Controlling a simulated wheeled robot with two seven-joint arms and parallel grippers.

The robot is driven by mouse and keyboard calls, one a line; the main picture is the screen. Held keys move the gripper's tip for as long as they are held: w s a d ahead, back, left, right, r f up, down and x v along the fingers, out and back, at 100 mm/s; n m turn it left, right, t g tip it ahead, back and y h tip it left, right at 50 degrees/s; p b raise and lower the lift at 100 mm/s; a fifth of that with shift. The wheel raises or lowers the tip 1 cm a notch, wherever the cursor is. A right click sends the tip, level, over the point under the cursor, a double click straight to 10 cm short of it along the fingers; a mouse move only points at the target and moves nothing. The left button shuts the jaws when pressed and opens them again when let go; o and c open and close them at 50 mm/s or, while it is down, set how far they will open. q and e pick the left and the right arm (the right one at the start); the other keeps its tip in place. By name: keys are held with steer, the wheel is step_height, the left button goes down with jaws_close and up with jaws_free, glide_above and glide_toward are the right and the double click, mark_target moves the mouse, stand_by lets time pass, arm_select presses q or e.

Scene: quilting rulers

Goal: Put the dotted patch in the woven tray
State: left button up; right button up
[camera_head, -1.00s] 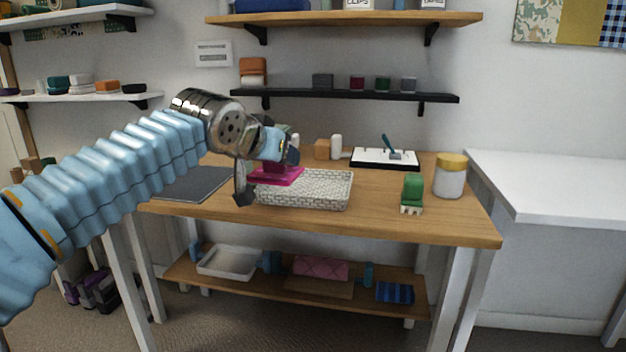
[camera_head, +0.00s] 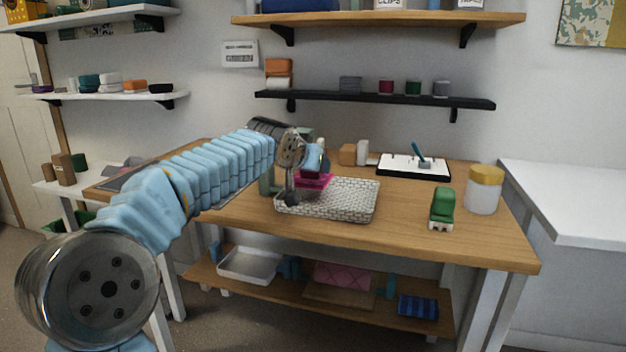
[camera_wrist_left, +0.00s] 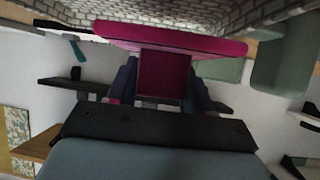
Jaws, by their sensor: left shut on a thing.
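My left gripper (camera_head: 314,171) is shut on a magenta flat piece (camera_head: 316,181) with a ribbed block-like grip; the piece also shows in the left wrist view (camera_wrist_left: 170,39). No dots can be made out on it. The woven tray (camera_head: 345,212) is a pale, shallow basket on the wooden table. The magenta piece is over the tray's back left part; whether it touches the tray cannot be told. In the left wrist view the tray's weave (camera_wrist_left: 180,12) fills the top edge, close to the piece. I cannot pick out a dotted patch elsewhere. My right gripper is not in view.
A green-and-white brush-like item (camera_head: 442,207) and a jar with a yellow lid (camera_head: 484,190) stand right of the tray. A black-edged white board (camera_head: 413,167) lies behind. The lower shelf holds a white tray (camera_head: 249,265), a pink patch (camera_head: 342,275) and a blue striped patch (camera_head: 418,306).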

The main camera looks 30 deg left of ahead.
mark_target(309, 177)
arm_select(q)
steer(key=shift+w+f+b, duration=0.15)
steer(key=shift+f, duration=0.8)
steer(key=shift+w+f+b, duration=0.1)
steer(key=shift+f+b, duration=0.05)
steer(key=shift+f, duration=0.75)
steer(key=shift+f, duration=0.15)
steer(key=o, duration=1)
steer(key=shift+o, duration=0.2)
steer(key=shift+r, duration=0.2)
steer(key=v, duration=1.2)
steer(key=shift+s+a, duration=0.1)
